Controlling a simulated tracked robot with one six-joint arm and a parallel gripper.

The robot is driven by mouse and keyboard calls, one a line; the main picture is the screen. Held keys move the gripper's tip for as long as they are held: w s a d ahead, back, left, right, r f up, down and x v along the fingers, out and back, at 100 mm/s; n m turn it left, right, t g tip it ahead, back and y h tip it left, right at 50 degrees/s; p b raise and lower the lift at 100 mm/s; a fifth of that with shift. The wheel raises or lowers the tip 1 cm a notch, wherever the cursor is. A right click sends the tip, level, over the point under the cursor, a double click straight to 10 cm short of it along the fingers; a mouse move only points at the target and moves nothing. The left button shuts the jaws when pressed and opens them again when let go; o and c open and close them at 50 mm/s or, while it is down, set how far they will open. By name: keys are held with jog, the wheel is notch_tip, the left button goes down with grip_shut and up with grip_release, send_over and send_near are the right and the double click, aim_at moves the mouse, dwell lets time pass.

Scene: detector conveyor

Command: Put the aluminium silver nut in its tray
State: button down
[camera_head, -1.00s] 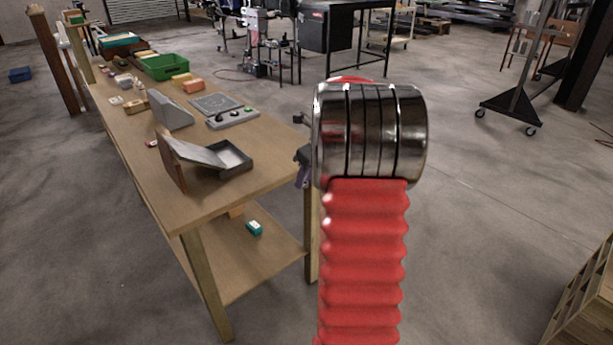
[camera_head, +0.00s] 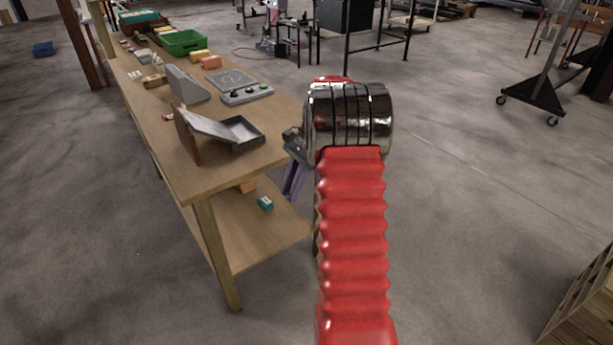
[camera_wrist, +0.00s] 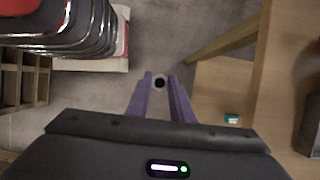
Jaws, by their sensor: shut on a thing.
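My gripper (camera_wrist: 160,79) has two purple fingers, shut on a small silver nut (camera_wrist: 159,76) with a dark hole, seen between the fingertips in the wrist view. In the head view my gripper (camera_head: 292,182) hangs beside the near right corner of the bench, partly behind my red arm. The nut cannot be made out there. An open grey tray (camera_head: 251,141) lies on the bench's near end, at the foot of a sloped metal chute (camera_head: 205,124). I cannot tell from the frames whether this is the nut's tray.
The wooden bench (camera_head: 215,168) runs away to the far left. It carries a grey control panel (camera_head: 246,95), a green crate (camera_head: 184,42) and small blocks. A teal box (camera_head: 265,204) is on its lower shelf. A wooden rack (camera_head: 590,305) stands at lower right. The floor between is clear.

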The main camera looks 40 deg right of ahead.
jog(key=a+f+n+g+h, duration=0.1)
jog(key=a+f+n, duration=0.4)
jog(key=a, duration=0.5)
jog(key=w+a+f+n+g+h, duration=0.1)
jog(key=a+f+n, duration=0.4)
jog(key=a, duration=0.5)
jog(key=a+f+n+g+h, duration=0.2)
jog(key=a+f+n+g, duration=0.1)
jog(key=a+n, duration=0.6)
jog(key=shift+w+a+f+h, duration=0.2)
jog(key=shift+a+f+h, duration=0.1)
jog(key=shift+a+f, duration=0.7)
jog(key=shift+a+r, duration=0.1)
jog(key=shift+a, duration=0.05)
